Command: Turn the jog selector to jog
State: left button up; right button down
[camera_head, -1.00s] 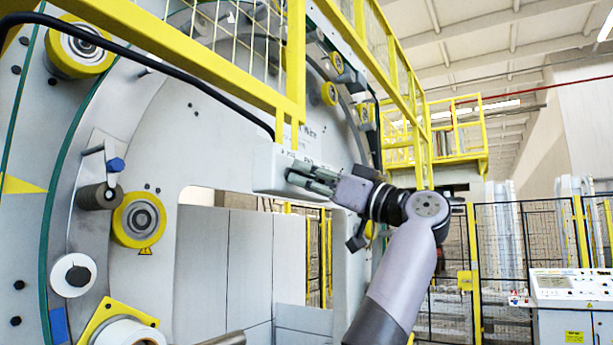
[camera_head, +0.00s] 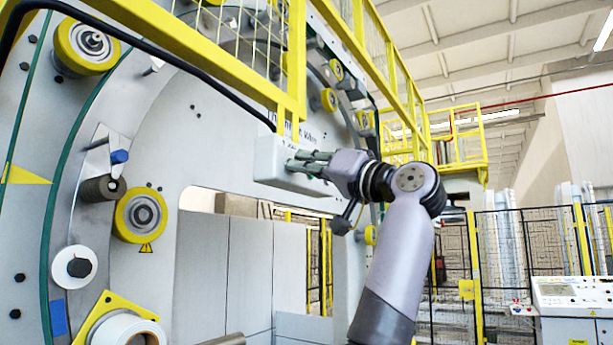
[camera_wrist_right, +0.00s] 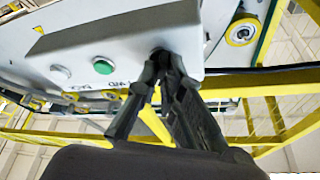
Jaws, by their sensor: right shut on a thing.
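A pale grey control box (camera_head: 270,172) hangs under the yellow railing in the head view. In the right wrist view the box (camera_wrist_right: 115,35) fills the upper part, with a green button (camera_wrist_right: 103,66) and a white button (camera_wrist_right: 60,72) on its face. The jog selector is a small dark knob (camera_wrist_right: 158,51), mostly hidden by my fingers. My right gripper (camera_head: 296,161) reaches the box from the right. In the wrist view its fingertips (camera_wrist_right: 161,58) are shut on the knob. The knob's setting cannot be read. My left gripper is not in view.
Yellow railing (camera_head: 293,60) stands directly above the box. The large ring-shaped machine (camera_head: 160,115) with yellow rollers (camera_head: 140,215) lies behind and left. A fence (camera_head: 505,250) and a control console (camera_head: 570,292) stand at the right, clear of my arm.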

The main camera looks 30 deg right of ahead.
jog(key=shift+s+a+r+m+g+h+p, duration=0.15)
jog(key=shift+m+g+h, duration=0.5)
jog(key=shift+m, duration=1.8)
jog(key=shift+w+d+r+m+g+h+p, duration=0.1)
jog(key=shift+m+g+h+p, duration=0.2)
jog(key=shift+m+h, duration=1.4)
jog(key=shift+s+a+r+m+g+h+p, duration=0.15)
jog(key=shift+m+g, duration=0.3)
jog(key=shift+m, duration=2.7)
jog(key=shift+w+d+f, duration=0.1)
jog(key=shift+w, duration=0.05)
jog(key=c, duration=1.7)
grip_release()
jog(key=s, duration=0.4)
jog(key=s+d, duration=0.1)
jog(key=s, duration=0.6)
jog(key=shift+s+d, duration=0.3)
jog(key=shift+s, duration=0.1)
